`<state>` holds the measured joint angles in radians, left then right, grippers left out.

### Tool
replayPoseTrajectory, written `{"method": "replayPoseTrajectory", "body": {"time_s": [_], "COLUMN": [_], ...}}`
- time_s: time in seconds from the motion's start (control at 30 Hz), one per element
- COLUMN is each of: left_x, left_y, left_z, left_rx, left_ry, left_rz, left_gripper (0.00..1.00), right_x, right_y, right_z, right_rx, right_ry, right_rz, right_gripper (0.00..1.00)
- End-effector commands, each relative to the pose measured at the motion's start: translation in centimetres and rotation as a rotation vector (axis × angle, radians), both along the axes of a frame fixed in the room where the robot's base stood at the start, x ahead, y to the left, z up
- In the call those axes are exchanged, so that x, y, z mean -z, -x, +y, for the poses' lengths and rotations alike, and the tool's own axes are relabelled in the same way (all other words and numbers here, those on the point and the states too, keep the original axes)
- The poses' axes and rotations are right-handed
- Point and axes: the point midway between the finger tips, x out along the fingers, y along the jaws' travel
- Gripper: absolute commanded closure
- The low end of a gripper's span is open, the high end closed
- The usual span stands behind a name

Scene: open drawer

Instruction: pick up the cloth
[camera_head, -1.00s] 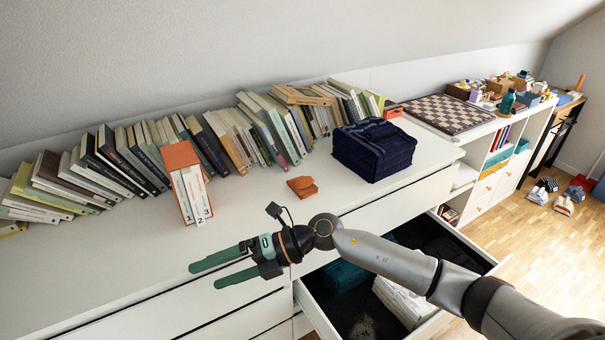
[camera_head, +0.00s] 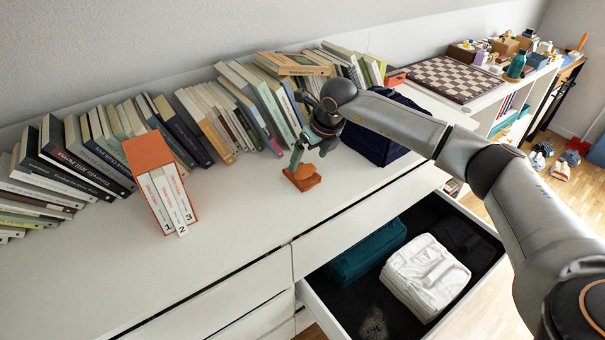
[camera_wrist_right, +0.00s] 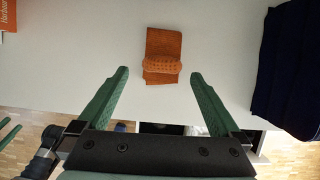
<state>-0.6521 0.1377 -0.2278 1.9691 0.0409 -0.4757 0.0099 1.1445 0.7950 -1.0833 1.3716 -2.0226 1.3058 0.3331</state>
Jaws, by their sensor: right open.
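The cloth (camera_head: 303,180) is a small folded orange piece lying on the white dresser top. In the right wrist view the cloth (camera_wrist_right: 162,55) lies ahead of the fingertips, roughly centred between the two fingers. My right gripper (camera_head: 298,162) points down just above or at the cloth in the head view; its green fingers partly cover it. In the right wrist view my right gripper (camera_wrist_right: 158,78) is open, with nothing between its fingers. My left gripper is not clearly seen.
A dark blue folded bundle (camera_head: 372,140) lies right of the cloth, partly behind my right arm. A row of books (camera_head: 232,115) lines the wall, and an orange box of numbered volumes (camera_head: 150,160) stands left. The open drawer (camera_head: 325,312) holds teal and white folded textiles.

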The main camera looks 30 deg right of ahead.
Motion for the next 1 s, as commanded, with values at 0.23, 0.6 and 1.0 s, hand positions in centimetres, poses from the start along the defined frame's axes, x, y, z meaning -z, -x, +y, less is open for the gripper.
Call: {"method": "replayPoseTrajectory", "body": {"time_s": [0.23,0.6,1.0], "left_x": [0.1,0.2,0.0], "left_y": [0.0,-0.2,-0.3], "left_z": [0.0,0.0,0.0], "left_rx": [0.001,0.0,0.001], "left_ry": [-0.001,-0.002,0.0], "left_rz": [0.001,-0.003,-0.006], "left_gripper": [0.5,0.5,0.5], "right_x": [2.2,6.2,6.8], "right_y": [-0.9,-2.8,-3.0], "right_z": [0.2,0.1,0.1], "right_rx": [0.0,-0.001,-0.001], "right_ry": [-0.001,-0.003,-0.002], "right_rz": [0.0,0.0,-0.001], "right_gripper": [0.0,0.0,0.08]}}
